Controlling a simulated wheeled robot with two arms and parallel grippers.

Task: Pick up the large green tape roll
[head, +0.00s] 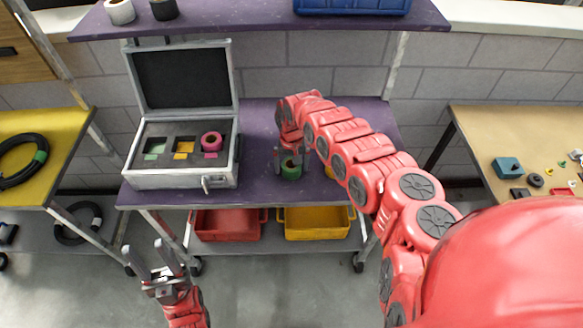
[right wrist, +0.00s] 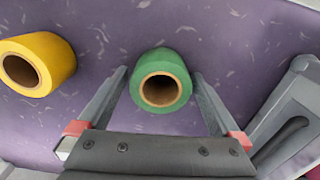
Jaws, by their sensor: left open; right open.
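The green tape roll (head: 290,170) stands on the purple cart top, right of the open case. My right gripper (head: 291,160) is over it with its fingers pointing down. In the right wrist view the green roll (right wrist: 161,82) lies between the two open fingers (right wrist: 160,95), with a visible gap on each side. A yellow tape roll (right wrist: 38,65) stands to the left in that view; only an edge of it (head: 329,171) shows beside my right arm in the head view. My left gripper (head: 160,262) is open and empty, low in front of the cart.
An open silver case (head: 180,178) holds a pink roll (head: 211,141) and foam with coloured slots. It stands close to the right gripper. A red bin (head: 228,224) and a yellow bin (head: 315,223) sit on the lower shelf. A purple shelf (head: 240,20) hangs above.

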